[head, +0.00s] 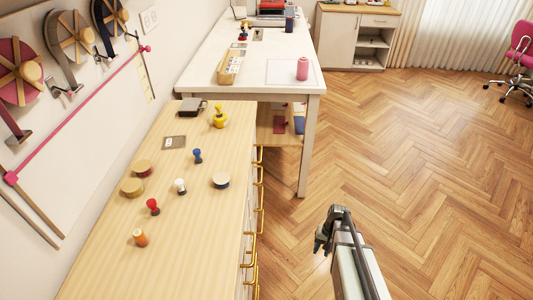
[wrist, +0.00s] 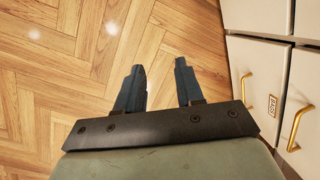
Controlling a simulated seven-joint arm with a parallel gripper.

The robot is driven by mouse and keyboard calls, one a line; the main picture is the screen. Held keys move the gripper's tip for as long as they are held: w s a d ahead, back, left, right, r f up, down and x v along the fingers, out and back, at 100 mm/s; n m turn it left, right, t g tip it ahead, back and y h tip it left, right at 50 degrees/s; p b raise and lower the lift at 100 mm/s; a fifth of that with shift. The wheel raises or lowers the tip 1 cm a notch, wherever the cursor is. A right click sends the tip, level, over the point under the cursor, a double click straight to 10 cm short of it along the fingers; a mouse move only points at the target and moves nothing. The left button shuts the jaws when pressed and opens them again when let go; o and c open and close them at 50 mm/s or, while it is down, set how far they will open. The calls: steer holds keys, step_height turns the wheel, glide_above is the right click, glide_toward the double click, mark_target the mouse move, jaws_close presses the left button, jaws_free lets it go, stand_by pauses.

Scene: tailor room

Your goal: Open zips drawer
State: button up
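A drawer cabinet (head: 200,250) with a light wood top stands left of my gripper in the head view. Its gold handles stick out along its right side. In the wrist view, white drawer fronts (wrist: 262,65) fill the right edge, with two gold handles (wrist: 244,88) and a small label (wrist: 272,106) too small to read surely. I cannot tell which drawer is the zips drawer. The drawers in the wrist view look shut. My gripper (head: 323,240) hangs over the floor, apart from the cabinet. Its two dark fingers (wrist: 160,88) are spread and empty in the wrist view.
Stamps and round wooden pieces (head: 181,186) stand on the cabinet top. A white table (head: 250,65) adjoins the cabinet's far end, its leg (head: 306,150) near the far handles. The wooden floor (head: 430,170) to the right is clear up to a pink chair (head: 522,50).

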steer(key=w+a+r+t+y, duration=0.1)
steer(key=w+a+r+y, duration=0.25)
steer(key=w+r, duration=0.55)
steer(key=w+a+r+t+y, duration=0.15)
steer(key=w+r+y, duration=0.35)
steer(key=w, duration=0.7)
steer(key=w+a+r+t+y, duration=0.1)
steer(key=w+a+r+y, duration=0.15)
steer(key=w+r, duration=0.7)
step_height(320, 180, up, 3)
steer(key=a+n+g+y, duration=0.2)
steer(key=a+y, duration=0.1)
steer(key=a+f, duration=0.2)
steer(key=a, duration=1.1)
steer(key=shift+w+f, duration=0.2)
steer(key=shift+f, duration=0.15)
steer(key=shift+t, duration=0.25)
steer(key=shift+c, duration=0.3)
jaws_close()
